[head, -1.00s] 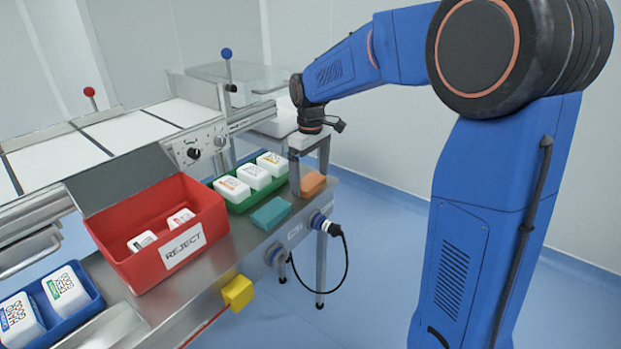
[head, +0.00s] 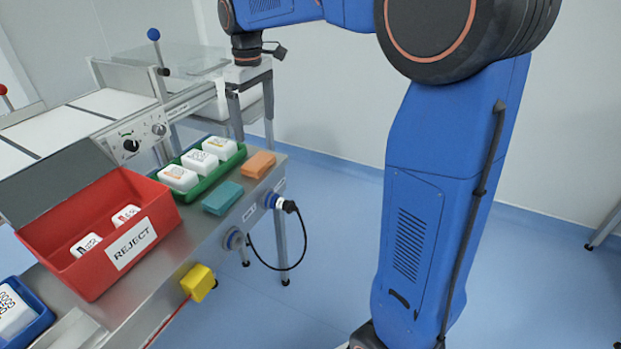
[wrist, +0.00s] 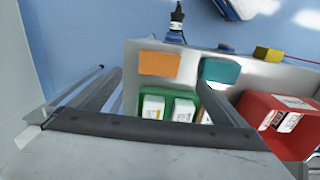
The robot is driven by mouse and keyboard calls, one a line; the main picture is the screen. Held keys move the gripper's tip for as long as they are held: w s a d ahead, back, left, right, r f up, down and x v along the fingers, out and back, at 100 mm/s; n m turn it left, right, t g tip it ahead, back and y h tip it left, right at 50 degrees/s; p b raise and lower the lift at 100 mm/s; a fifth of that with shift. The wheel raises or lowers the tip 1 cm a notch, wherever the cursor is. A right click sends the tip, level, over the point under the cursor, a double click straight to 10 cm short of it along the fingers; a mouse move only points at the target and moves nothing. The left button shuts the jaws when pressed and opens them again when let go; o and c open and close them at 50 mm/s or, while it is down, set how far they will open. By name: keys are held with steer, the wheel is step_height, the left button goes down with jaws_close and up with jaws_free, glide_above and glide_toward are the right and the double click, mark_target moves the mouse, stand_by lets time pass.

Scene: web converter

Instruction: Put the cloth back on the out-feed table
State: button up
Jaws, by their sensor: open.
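A folded orange pad (head: 259,164) lies flat on the steel out-feed table (head: 215,245), near its far right corner. A similar teal pad (head: 222,198) lies in front of it. Either could be the cloth; I cannot tell which from looks. My gripper (head: 253,141) is open and empty, pointing down above and just behind the orange pad, apart from it. In the wrist view, my two fingers (wrist: 158,84) stand wide apart. The orange pad (wrist: 159,64) and teal pad (wrist: 219,70) both show beyond them, resting on the table.
A green tray (head: 238,158) with white packs stands beside the pads. A red reject bin (head: 75,262) is nearer, with a blue tray (head: 40,325) at the lower left. A yellow box (head: 198,282) and a cabled plug (head: 288,205) stick out from the table's front.

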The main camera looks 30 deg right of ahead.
steer(key=s+d+f+m+t, duration=0.1)
steer(key=s+d+f+m, duration=0.1)
steer(key=s, duration=0.9)
steer(key=s+d+f+m+t, duration=0.2)
steer(key=s+f, duration=0.2)
steer(key=s, duration=0.7)
steer(key=s+d+f+m+t, duration=0.1)
steer(key=s+d+f+m, duration=0.1)
steer(key=s, duration=0.8)
steer(key=shift+s+d+f+m+t, duration=0.4)
steer(key=shift+f+m, duration=0.1)
steer(key=shift+f, duration=0.5)
